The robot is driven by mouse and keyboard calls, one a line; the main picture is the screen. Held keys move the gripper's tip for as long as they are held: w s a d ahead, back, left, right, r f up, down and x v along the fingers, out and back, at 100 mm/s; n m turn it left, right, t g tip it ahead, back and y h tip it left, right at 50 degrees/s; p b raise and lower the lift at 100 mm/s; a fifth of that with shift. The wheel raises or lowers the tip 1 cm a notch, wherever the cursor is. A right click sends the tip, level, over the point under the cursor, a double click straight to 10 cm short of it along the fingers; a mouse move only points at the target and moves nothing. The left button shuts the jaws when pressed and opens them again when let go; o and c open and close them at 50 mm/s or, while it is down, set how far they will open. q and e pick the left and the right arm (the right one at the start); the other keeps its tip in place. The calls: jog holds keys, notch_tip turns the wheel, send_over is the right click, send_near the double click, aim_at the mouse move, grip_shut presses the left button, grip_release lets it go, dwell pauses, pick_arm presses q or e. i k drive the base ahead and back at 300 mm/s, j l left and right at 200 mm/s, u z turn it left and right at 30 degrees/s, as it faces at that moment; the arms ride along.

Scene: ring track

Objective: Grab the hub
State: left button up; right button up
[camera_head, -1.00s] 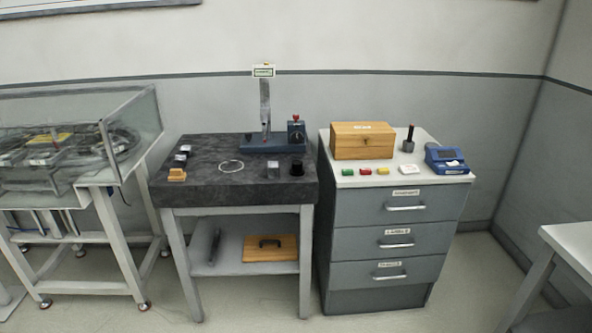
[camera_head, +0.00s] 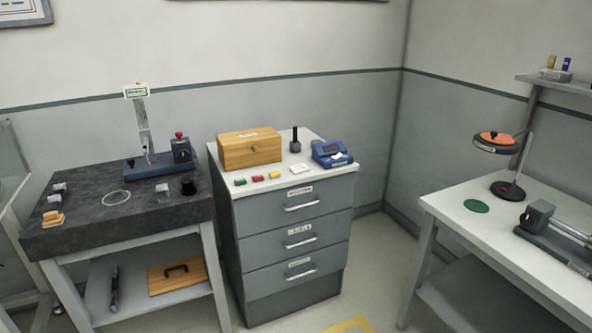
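No thing in view can be told for sure as the hub. On the dark stone-topped table (camera_head: 95,205) at left stand a small black round piece (camera_head: 188,187) and a clear-grey block (camera_head: 164,196). A thin pale ring (camera_head: 117,198) lies flat on the same top. A blue stand (camera_head: 160,169) with an upright post is at the back of that table. Neither of my grippers is in view.
A grey drawer cabinet (camera_head: 290,240) carries a wooden box (camera_head: 250,149), small coloured blocks, a black-handled tool (camera_head: 295,140) and a blue device (camera_head: 331,153). A white bench (camera_head: 510,228) at right holds a lamp (camera_head: 507,190), green disc (camera_head: 476,206) and grey fixture (camera_head: 540,217). Floor shows between cabinet and bench.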

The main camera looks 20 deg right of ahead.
aim_at(187, 189)
jog(key=i+l+u, duration=0.1)
jog(key=i+l, duration=0.4)
jog(key=l, duration=0.15)
jog(key=i+l+u, duration=0.25)
jog(key=i+l, duration=0.25)
jog(key=l, duration=0.2)
jog(key=i+l+u, duration=0.1)
jog(key=l, duration=0.3)
jog(key=i+l, duration=0.3)
jog(key=i+l+u, duration=0.15)
jog(key=l, duration=0.35)
jog(key=i+l+u, duration=0.1)
jog(key=l, duration=0.35)
jog(key=i, duration=0.1)
